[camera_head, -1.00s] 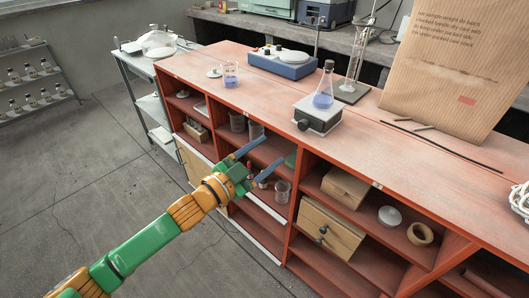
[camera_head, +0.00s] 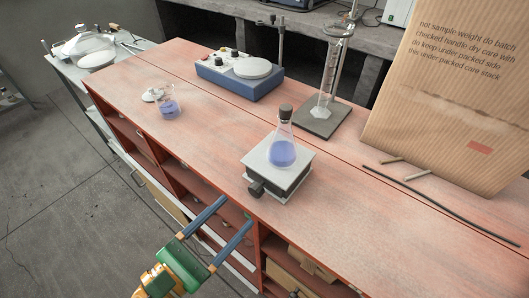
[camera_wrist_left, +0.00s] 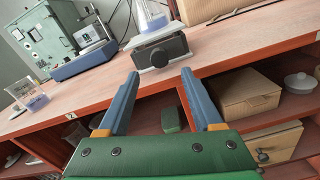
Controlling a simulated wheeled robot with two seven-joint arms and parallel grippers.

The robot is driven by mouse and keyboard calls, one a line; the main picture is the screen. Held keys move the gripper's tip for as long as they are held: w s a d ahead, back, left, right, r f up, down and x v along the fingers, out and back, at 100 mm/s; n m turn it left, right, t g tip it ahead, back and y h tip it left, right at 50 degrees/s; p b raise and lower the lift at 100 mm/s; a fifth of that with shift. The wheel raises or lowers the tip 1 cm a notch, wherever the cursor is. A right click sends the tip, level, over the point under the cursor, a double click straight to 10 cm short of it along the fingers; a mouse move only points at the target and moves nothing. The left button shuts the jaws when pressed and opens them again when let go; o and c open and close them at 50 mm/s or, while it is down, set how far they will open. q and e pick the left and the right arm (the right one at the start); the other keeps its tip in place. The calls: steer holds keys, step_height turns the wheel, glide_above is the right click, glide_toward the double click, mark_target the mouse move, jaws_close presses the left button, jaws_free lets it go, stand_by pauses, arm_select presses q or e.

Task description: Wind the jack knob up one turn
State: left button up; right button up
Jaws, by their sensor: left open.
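The lab jack (camera_head: 290,184) is a small box with a light top plate, standing near the front edge of the bench. Its dark knob (camera_head: 256,189) faces the front edge; it also shows in the left wrist view (camera_wrist_left: 159,58). A stoppered conical flask (camera_head: 283,152) with blue liquid stands upright on the jack. My left gripper (camera_head: 235,211) is open and empty, its two blue fingers apart, in front of the bench edge and short of the knob. In the left wrist view the knob appears beyond and between the fingertips (camera_wrist_left: 160,73). My right gripper is not in view.
A beaker (camera_head: 168,108) of blue liquid and a blue hotplate-like device (camera_head: 235,85) stand left and behind. A glass column on a stand (camera_head: 326,120) is behind the jack. Open shelves sit below.

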mark_target(253, 193)
arm_select(q)
steer(key=shift+w+d+r+n+p, duration=0.3)
steer(key=shift+w+d+r+n, duration=0.25)
steer(key=shift+n, duration=0.25)
steer(key=x, duration=0.1)
steer(key=p+x, duration=0.1)
steer(key=x, duration=0.2)
steer(key=shift+w+d+f+p, duration=0.15)
steer(key=shift+w+f+p, duration=0.15)
steer(key=shift+s, duration=0.1)
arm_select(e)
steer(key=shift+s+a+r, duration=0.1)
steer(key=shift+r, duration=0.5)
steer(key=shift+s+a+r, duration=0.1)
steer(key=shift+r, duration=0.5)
arm_select(q)
jaws_close()
steer(key=shift+r+m, duration=0.1)
steer(key=shift+m, duration=1.4)
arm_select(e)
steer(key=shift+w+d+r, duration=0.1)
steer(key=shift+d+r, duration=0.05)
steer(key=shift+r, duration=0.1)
